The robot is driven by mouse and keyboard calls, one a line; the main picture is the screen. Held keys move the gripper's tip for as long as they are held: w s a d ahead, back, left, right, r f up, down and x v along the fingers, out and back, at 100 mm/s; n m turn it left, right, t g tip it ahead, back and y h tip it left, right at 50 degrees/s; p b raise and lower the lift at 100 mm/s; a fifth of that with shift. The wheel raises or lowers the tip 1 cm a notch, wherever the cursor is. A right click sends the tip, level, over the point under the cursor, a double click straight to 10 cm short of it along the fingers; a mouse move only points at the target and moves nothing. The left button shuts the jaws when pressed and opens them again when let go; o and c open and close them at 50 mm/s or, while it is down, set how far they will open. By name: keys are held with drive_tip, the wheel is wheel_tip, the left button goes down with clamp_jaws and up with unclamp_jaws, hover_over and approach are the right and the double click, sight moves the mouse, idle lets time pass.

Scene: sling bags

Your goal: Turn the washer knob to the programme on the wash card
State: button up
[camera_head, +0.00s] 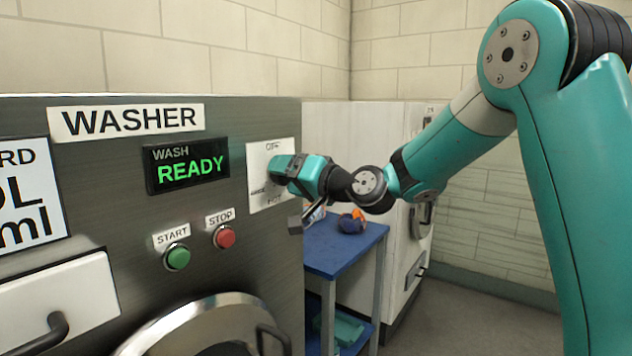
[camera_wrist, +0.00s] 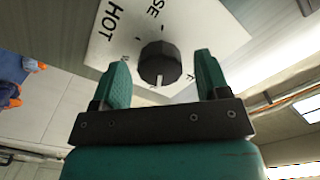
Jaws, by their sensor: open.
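The washer (camera_head: 110,150) has a white dial plate (camera_head: 257,156) with "OFF" at its top and "HOT" at its bottom. My gripper (camera_head: 275,172) is in front of the plate and hides the knob in the head view. In the wrist view, the black knob (camera_wrist: 159,62) sits between the two open teal fingers of my gripper (camera_wrist: 161,70), with gaps on both sides. The knob's white pointer mark faces the bottom of the wrist picture; the label there is not readable. The wash card (camera_head: 28,195) is cut off at the left; only "RD", "OL" and "ml" show.
The display (camera_head: 187,163) reads "WASH READY". A green start button (camera_head: 177,257) and a red stop button (camera_head: 224,236) sit below it. A blue table (camera_head: 335,252) with a blue and orange item (camera_head: 352,221) stands to the right, with a white machine (camera_head: 385,160) behind.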

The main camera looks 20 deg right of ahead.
drive_tip(key=b+v, duration=0.4)
drive_tip(key=v, duration=1.2)
drive_tip(key=shift+s+d+b, duration=0.2)
drive_tip(key=shift+s+b, duration=0.1)
drive_tip(key=shift+s, duration=0.05)
